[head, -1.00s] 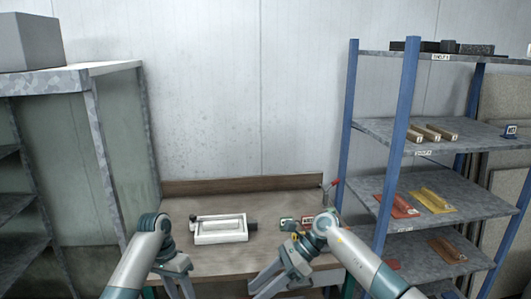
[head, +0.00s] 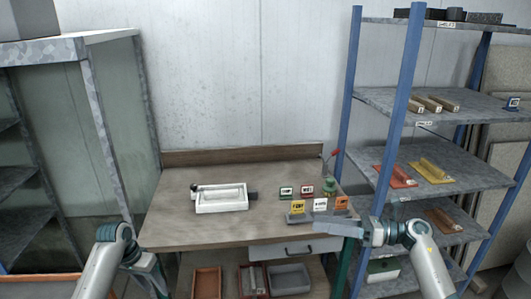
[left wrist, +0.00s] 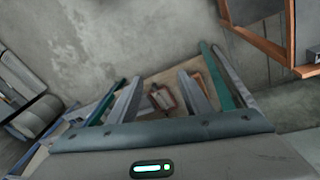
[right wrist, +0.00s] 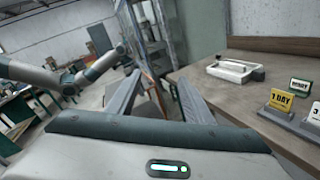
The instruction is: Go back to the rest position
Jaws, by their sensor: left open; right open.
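My left gripper (left wrist: 160,95) is open and empty in the left wrist view. In the head view its arm hangs low at the left, beside the wooden table (head: 175,225), and its fingers are hard to make out. My right gripper (right wrist: 152,95) is open and empty in the right wrist view. In the head view the right gripper (head: 335,230) reaches leftward over the table's right front part, near the card holder.
A white tray-like box (head: 221,203) lies on the table. Several small label cards (head: 298,207) stand to its right. Bins (head: 290,278) sit on the lower level. A blue-post shelf (head: 398,120) stands close at right, a grey cabinet (head: 115,90) at left.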

